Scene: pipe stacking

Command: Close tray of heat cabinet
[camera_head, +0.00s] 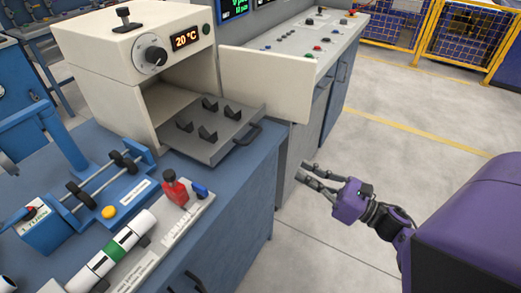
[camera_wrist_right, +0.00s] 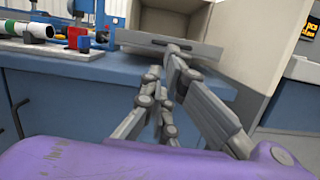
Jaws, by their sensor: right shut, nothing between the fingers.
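The heat cabinet (camera_head: 128,65) is a cream box on the blue bench, with a dial and a "20 °C" display. Its door (camera_head: 268,85) stands open to the right. The grey tray (camera_head: 205,150) is pulled out and carries several black supports. Its dark handle (camera_head: 247,134) is at the front edge. My right gripper (camera_head: 304,173) is shut and empty, in front of the bench and apart from the tray. In the wrist view its fingers (camera_wrist_right: 162,62) point toward the tray (camera_wrist_right: 205,52) and overlap its front edge. My left gripper is not in view.
A blue fixture with rollers (camera_head: 105,180), a white pipe with a green band (camera_head: 112,250) and a red clamp (camera_head: 175,188) stand on the bench left of the tray. A control console (camera_head: 310,40) stands behind the door. The floor around my right gripper is clear.

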